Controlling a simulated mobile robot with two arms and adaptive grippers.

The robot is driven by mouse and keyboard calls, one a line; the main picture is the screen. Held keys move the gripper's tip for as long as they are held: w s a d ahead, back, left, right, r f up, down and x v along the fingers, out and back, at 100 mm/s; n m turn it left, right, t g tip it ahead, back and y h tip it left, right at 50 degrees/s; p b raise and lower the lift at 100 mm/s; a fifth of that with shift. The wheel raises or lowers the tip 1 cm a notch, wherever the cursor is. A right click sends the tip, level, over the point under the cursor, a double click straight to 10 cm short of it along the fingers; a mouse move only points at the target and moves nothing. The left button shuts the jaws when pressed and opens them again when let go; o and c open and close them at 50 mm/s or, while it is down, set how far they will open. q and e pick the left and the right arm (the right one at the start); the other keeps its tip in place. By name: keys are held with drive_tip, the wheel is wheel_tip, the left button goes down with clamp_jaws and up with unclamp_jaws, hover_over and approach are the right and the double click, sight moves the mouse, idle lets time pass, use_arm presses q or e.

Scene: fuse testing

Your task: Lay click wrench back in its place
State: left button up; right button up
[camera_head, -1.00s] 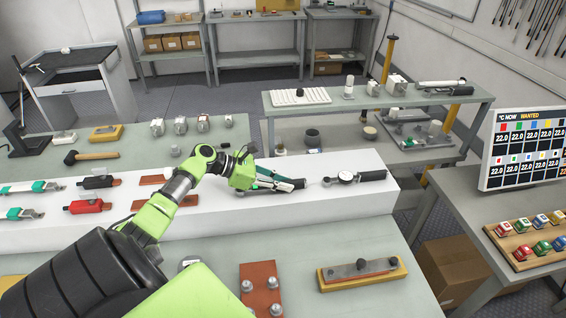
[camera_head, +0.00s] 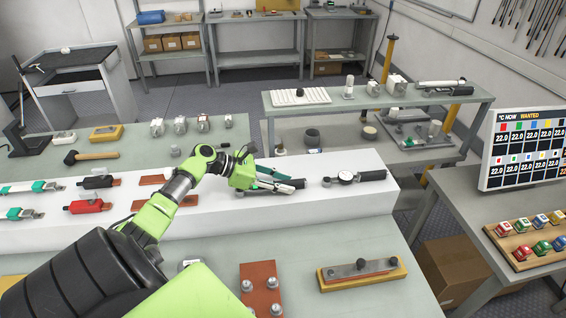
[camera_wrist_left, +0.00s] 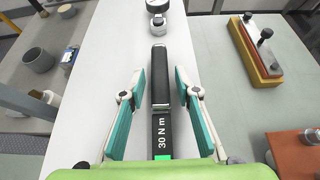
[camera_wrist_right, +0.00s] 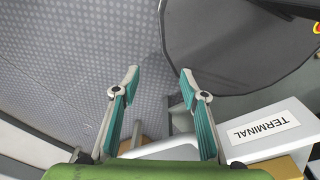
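The click wrench, dark with a "30 N m" label (camera_wrist_left: 161,135), lies on the long white raised block (camera_head: 225,230). Its dark handle end shows just past my fingers in the head view (camera_head: 298,183). My left gripper (camera_wrist_left: 155,78) is open, with its teal-padded fingers on either side of the wrench and a gap on each side. In the head view the left gripper (camera_head: 284,182) sits low over the block. The wrench's other end is hidden by the gripper. My right gripper (camera_wrist_right: 160,75) is open and empty, seen only in its own wrist view.
A dial wrench (camera_head: 355,177) lies to the right on the block, in line with the click wrench. Red and black tools (camera_head: 90,205) lie at left. A wooden piece with a metal bar (camera_head: 362,272) stands in front. A "TERMINAL" label (camera_wrist_right: 263,127) is near the right gripper.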

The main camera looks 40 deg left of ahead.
idle(0.3)
use_arm(q)
drive_tip(key=shift+s+a, duration=0.15)
drive_tip(key=shift+s, duration=0.05)
drive_tip(key=v, duration=1.1)
drive_tip(key=shift+s+a+r, duration=0.1)
drive_tip(key=shift+s+r, duration=0.05)
drive_tip(key=shift+r, duration=0.1)
